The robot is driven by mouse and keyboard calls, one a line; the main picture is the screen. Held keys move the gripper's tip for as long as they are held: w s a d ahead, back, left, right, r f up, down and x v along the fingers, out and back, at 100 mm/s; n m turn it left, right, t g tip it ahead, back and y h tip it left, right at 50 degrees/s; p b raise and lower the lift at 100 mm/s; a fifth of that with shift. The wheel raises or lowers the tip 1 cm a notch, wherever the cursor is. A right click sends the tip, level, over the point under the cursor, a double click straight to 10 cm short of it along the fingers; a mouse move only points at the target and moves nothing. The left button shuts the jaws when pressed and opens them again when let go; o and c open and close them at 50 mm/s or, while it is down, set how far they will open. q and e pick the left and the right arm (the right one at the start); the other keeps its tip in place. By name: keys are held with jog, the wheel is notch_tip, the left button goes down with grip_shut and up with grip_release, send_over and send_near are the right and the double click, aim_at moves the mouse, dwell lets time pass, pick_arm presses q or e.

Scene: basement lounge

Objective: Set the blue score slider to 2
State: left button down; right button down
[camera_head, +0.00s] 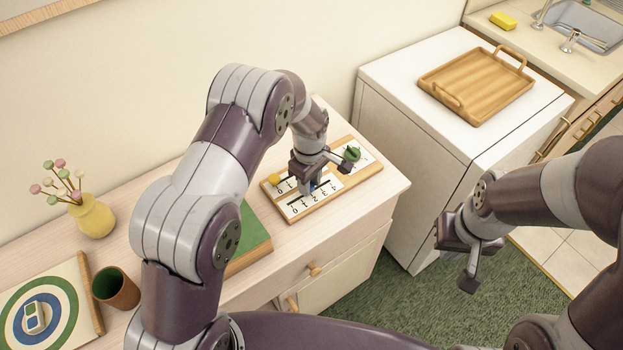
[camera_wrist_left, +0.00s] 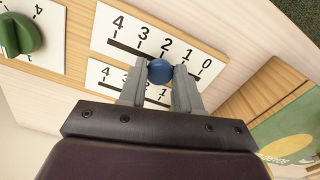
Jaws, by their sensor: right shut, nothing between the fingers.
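The blue slider knob (camera_wrist_left: 160,71) shows in the left wrist view, on a white scale card (camera_wrist_left: 118,40) marked 4 to 0. It stands by the 2 mark, but the knob and fingers partly hide the slot. My left gripper (camera_wrist_left: 160,74) has a finger on each side of the knob, and both appear to touch it. In the head view, my left gripper (camera_head: 309,186) is over the score board (camera_head: 361,177) and mostly hides the blue knob. My right gripper (camera_head: 468,284) is shut and empty, in the air right of the cabinet.
A yellow knob (camera_head: 274,179) sits on the second scale, and a green dial (camera_head: 351,154) is at the board's right end. A green-topped box (camera_head: 254,237), brown cup (camera_head: 115,288) and yellow vase (camera_head: 93,217) stand left. A wooden tray (camera_head: 476,86) lies on the white appliance (camera_head: 400,86).

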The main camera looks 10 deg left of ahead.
aim_at(313, 184)
pick_arm(q)
jog(key=c, duration=0.8)
grip_release()
jog(key=shift+s+a+r, duration=0.1)
jog(key=shift+a, duration=0.1)
jog(key=shift+w+d, duration=0.25)
jog(key=shift+d, duration=0.2)
notch_tip(313, 184, up, 12)
jog(key=shift+r+b, duration=0.25)
jog(key=shift+b, duration=0.4)
jog(key=s+a+m, duration=0.2)
jog(key=s+m, duration=0.2)
jog(key=s, duration=0.2)
jog(key=s+a+m+t, duration=0.1)
jog(key=s+a+m, duration=0.2)
jog(key=s, duration=0.4)
jog(key=s+a+m, duration=0.3)
jog(key=s+m, duration=0.2)
jog(key=s, duration=0.1)
jog(key=shift+s+f, duration=0.15)
jog(key=shift+s, duration=0.25)
